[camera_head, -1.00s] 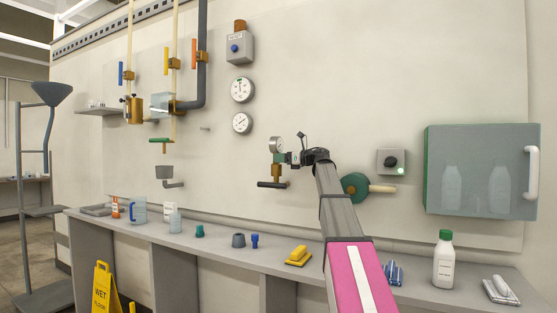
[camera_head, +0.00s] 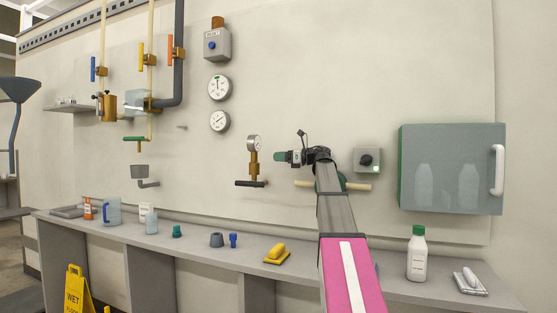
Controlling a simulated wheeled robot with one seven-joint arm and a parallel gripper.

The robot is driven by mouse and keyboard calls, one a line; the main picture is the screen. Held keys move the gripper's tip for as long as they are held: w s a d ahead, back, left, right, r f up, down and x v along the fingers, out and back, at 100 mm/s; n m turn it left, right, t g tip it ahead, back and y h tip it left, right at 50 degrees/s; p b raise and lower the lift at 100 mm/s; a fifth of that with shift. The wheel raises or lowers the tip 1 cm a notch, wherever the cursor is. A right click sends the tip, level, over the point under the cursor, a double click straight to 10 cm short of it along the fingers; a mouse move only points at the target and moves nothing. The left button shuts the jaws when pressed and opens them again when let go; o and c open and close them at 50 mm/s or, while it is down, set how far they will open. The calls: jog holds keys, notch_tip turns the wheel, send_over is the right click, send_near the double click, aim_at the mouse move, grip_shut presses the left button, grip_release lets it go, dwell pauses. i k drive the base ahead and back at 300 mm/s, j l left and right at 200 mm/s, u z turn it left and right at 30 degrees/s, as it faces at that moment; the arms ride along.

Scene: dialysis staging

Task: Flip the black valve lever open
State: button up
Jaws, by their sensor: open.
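The black valve lever (camera_head: 251,183) lies level across the foot of a brass valve (camera_head: 253,163) on the wall, left of centre. A small round gauge (camera_head: 254,143) sits on top of that valve. My gripper (camera_head: 281,157) is open and empty, pointing left. In the picture it is to the right of the brass valve and a little above the lever, apart from both. Its fingers are small here, and its depth from the wall is hard to judge.
A green wheel with a pale bar (camera_head: 305,184) is partly hidden behind my arm. A grey switch box (camera_head: 367,160) and a glass-fronted cabinet (camera_head: 450,170) are to the right. On the counter (camera_head: 200,256) below stand a yellow-handled block (camera_head: 277,254) and a white bottle (camera_head: 417,255).

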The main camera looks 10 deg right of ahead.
aim_at(252, 183)
jog(key=k+j, duration=0.8)
jog(key=j, duration=0.1)
